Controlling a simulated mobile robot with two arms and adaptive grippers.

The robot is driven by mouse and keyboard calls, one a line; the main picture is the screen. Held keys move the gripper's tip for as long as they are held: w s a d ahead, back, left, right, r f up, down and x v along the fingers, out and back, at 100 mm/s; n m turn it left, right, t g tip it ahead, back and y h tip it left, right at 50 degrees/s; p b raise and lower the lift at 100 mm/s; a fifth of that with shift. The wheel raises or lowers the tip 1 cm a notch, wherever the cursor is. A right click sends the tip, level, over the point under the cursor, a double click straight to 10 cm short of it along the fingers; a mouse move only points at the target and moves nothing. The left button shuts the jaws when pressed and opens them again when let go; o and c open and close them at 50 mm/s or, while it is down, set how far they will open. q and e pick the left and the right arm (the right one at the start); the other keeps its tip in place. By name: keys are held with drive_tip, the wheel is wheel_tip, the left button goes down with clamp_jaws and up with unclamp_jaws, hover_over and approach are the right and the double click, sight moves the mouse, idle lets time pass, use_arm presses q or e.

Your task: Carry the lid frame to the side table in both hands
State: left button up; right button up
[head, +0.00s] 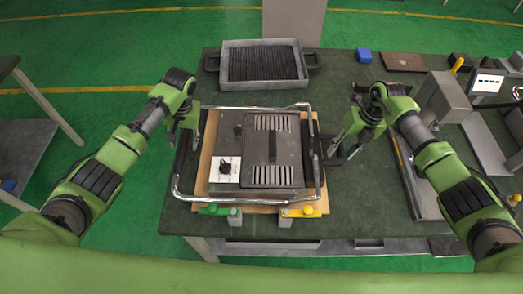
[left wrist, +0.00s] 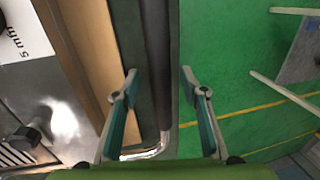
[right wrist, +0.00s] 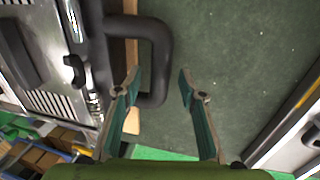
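The lid frame, a bent silver tube (head: 255,108) with dark side bars, surrounds a grey heating device (head: 272,150) on the green-topped workbench (head: 360,215). My left gripper (head: 189,138) is open at the frame's left side. In the left wrist view the dark side bar (left wrist: 157,60) runs between the open fingers (left wrist: 158,75), apart from both. My right gripper (head: 345,143) is open at the right side. In the right wrist view a black loop handle (right wrist: 166,50) lies partly between its open fingers (right wrist: 160,75), closer to the left finger.
A grey side table (head: 35,150) stands at the left, across a strip of green floor. A tray with a black ribbed insert (head: 262,65) lies behind the device. Green (head: 215,210) and yellow (head: 300,212) clamps sit at the front. A grey machine (head: 440,100) stands right.

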use_arm(q)
drive_tip(key=shift+a+f, duration=0.2)
drive_tip(key=shift+f, duration=0.55)
use_arm(e)
drive_tip(key=shift+a+f, duration=0.15)
drive_tip(key=shift+f, duration=0.6)
use_arm(q)
clamp_jaws()
use_arm(e)
clamp_jaws()
